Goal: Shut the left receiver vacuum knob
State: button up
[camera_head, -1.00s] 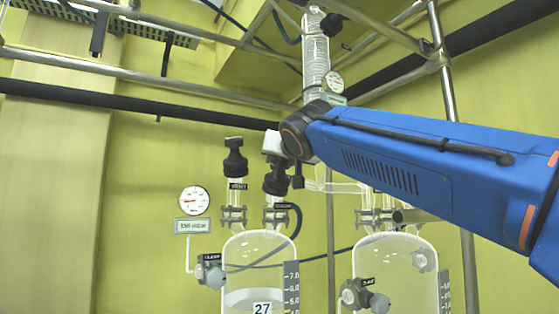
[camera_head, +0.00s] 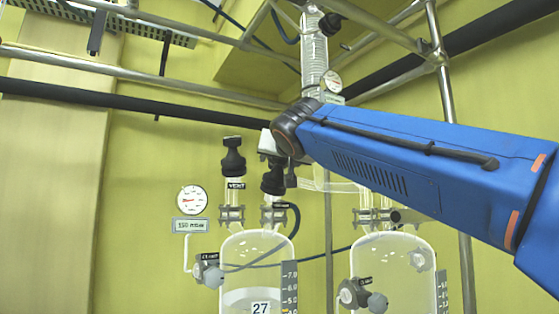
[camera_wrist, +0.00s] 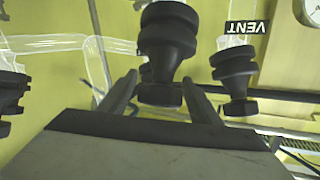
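The left receiver (camera_head: 240,264) is a clear glass vessel marked 27. Its black vacuum knob (camera_head: 273,177) stands on the right neck, partly hidden by my arm. In the wrist view the same knob (camera_wrist: 166,35) fills the centre, with its narrow end between my fingers. My gripper (camera_wrist: 160,84) is open, one finger on each side of the knob; I cannot tell whether either finger touches it. The black vent knob (camera_head: 233,156) is on the left neck; it also shows right of my gripper in the wrist view (camera_wrist: 234,75).
A round gauge (camera_head: 192,200) with a display stands left of the receiver. The right receiver (camera_head: 390,270) is under my arm. Metal rails (camera_head: 150,76) and a dark pipe (camera_head: 130,107) cross behind. Another black knob (camera_wrist: 10,95) is at the wrist view's left edge.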

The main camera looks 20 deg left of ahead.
jog(key=v, duration=1.7)
jog(key=shift+s, duration=0.25)
